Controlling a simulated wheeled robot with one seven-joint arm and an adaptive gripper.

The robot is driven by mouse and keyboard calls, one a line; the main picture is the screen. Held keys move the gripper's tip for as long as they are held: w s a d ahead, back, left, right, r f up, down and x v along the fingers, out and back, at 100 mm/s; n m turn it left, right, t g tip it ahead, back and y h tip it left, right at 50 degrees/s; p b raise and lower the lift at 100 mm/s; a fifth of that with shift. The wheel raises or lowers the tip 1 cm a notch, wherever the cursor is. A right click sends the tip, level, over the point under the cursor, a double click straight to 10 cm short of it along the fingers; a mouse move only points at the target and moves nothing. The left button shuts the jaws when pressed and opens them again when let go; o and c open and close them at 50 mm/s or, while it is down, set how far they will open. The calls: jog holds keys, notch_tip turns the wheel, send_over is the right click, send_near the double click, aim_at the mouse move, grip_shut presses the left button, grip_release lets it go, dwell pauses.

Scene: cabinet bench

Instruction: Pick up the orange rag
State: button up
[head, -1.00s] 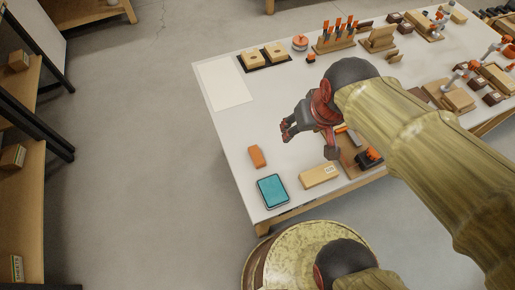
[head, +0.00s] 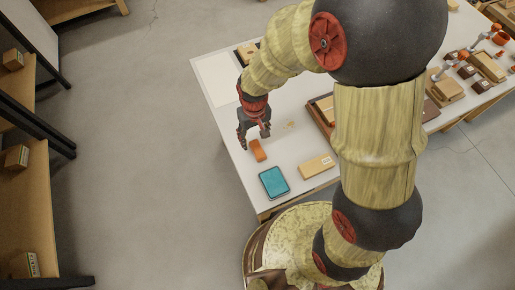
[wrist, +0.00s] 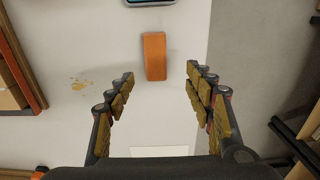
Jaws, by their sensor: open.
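The orange rag (head: 258,151) lies flat on the white table near its left edge, in the head view. It shows in the wrist view (wrist: 154,56) as an orange oblong at the upper middle, ahead of the fingertips and between their lines. My gripper (head: 255,143) is above the table beside the rag in the head view. In the wrist view my gripper (wrist: 160,82) has its two fingers spread wide with nothing between them. The fingers do not touch the rag.
A teal tablet (head: 274,182) lies close to the rag, and a light wooden block (head: 316,166) lies to its right. A wooden tray (head: 316,113) stands further right, partly behind my arm. A brownish stain (wrist: 81,84) marks the tabletop. The table edge is close by.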

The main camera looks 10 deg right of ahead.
aim_at(258, 149)
notch_tip(258, 149, down, 3)
jog(key=shift+d+r+b, duration=0.1)
jog(key=shift+b, duration=0.25)
jog(key=f, duration=0.1)
jog(key=f+b, duration=0.1)
jog(key=f, duration=0.2)
jog(key=shift+s+d+b, duration=0.25)
jog(key=shift+d+b, duration=0.15)
jog(key=shift+f, duration=0.5)
jog(key=shift+r, duration=0.1)
jog(key=c, duration=1)
